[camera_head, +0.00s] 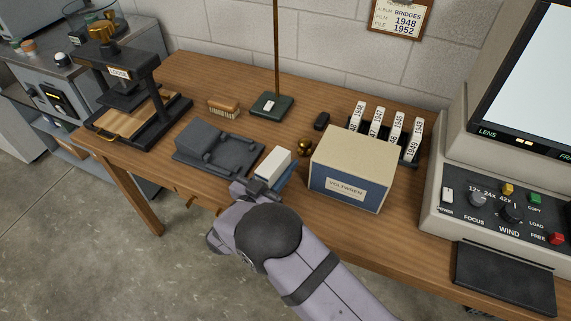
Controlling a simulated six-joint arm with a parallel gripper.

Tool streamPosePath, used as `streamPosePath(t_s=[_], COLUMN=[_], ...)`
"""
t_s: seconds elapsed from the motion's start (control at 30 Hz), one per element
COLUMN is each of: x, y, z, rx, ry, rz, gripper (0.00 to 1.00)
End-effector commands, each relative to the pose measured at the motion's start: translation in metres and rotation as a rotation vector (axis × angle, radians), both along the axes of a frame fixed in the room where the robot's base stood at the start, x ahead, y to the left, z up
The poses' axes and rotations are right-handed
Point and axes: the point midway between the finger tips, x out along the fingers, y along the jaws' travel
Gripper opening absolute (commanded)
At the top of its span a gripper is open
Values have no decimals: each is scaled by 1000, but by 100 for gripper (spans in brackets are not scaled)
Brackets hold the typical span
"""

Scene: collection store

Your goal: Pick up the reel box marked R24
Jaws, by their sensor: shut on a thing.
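My gripper (257,186) is at the front edge of the wooden table, near its middle. It is shut on a small white box (276,162), whose pale top shows just beyond the fingers. A blue edge (287,174) shows along the box's right side; I cannot tell whether it is part of the box or a thing under it. No R24 mark can be read from here. My arm hides the near side of the box and most of the fingers. I cannot tell whether the box touches the table.
A cream and blue VOLTWREN box (350,172) stands close on the right. A dark grey device (215,148) lies close on the left. Behind are a brass knob-like thing (305,148), a lamp-like base (271,106), a brush (224,107) and a rack of year-marked cards (396,128).

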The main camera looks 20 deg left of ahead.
Motion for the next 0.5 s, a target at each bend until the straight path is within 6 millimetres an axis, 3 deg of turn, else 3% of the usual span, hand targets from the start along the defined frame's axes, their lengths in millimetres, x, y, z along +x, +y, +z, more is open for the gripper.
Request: streamPosePath(t_s=[0.5], x=[-93], y=[14], z=[49], rx=[2], ry=[-1], rz=[3], gripper=[4])
